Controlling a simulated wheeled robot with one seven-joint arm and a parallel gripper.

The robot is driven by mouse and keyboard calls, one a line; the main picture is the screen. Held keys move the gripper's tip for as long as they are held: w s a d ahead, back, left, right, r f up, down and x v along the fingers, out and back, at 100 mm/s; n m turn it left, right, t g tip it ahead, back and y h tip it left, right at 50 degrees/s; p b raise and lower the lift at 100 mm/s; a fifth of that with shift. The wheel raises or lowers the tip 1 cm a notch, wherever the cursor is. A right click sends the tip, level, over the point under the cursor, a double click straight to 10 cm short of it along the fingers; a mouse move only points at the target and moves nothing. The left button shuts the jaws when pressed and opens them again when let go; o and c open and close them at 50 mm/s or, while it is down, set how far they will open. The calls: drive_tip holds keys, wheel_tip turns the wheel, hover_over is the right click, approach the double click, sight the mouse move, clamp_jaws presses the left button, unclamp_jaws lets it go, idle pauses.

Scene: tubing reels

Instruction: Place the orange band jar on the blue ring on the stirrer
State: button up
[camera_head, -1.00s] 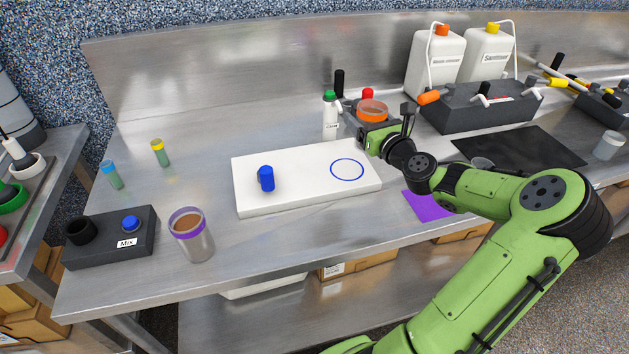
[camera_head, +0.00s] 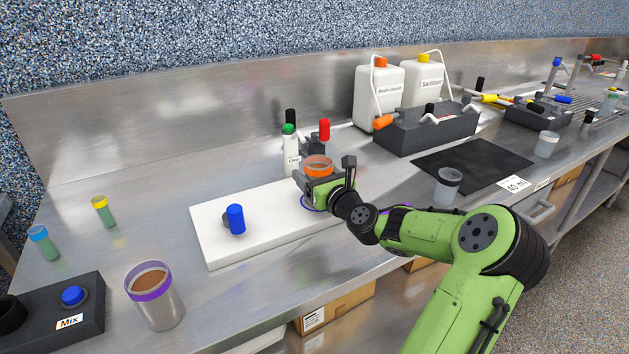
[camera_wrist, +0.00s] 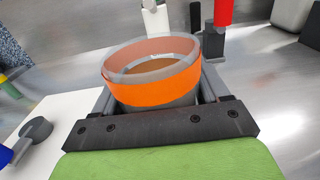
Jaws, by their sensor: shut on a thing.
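The orange band jar (camera_head: 319,164) is held in my gripper (camera_head: 320,180); it is a clear jar with brown contents. In the wrist view the jar (camera_wrist: 155,88) stands between the fingers of my gripper (camera_wrist: 153,95), which is shut on it. The white stirrer plate (camera_head: 215,240) lies on the bench. The blue ring (camera_head: 305,206) is on its right part, mostly hidden behind my gripper. The jar appears to be over or near the ring's far side; its height above the plate is hard to tell.
A blue knob (camera_head: 236,219) stands on the stirrer's left part. A green-capped bottle (camera_head: 290,152) and a red-topped fixture (camera_head: 324,131) are close behind the jar. A purple band jar (camera_head: 155,298) stands at front left. A black mat (camera_head: 470,165) lies to the right.

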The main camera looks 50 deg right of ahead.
drive_tip(key=o, duration=1.3)
drive_tip(key=shift+s+r, duration=0.1)
drive_tip(key=shift+s, duration=0.15)
drive_tip(key=p+v, duration=0.1)
drive_tip(key=v, duration=1)
drive_tip(key=shift+s+a+r+p, duration=0.15)
drive_tip(key=shift+s+p, duration=0.1)
drive_tip(key=shift+p, duration=0.15)
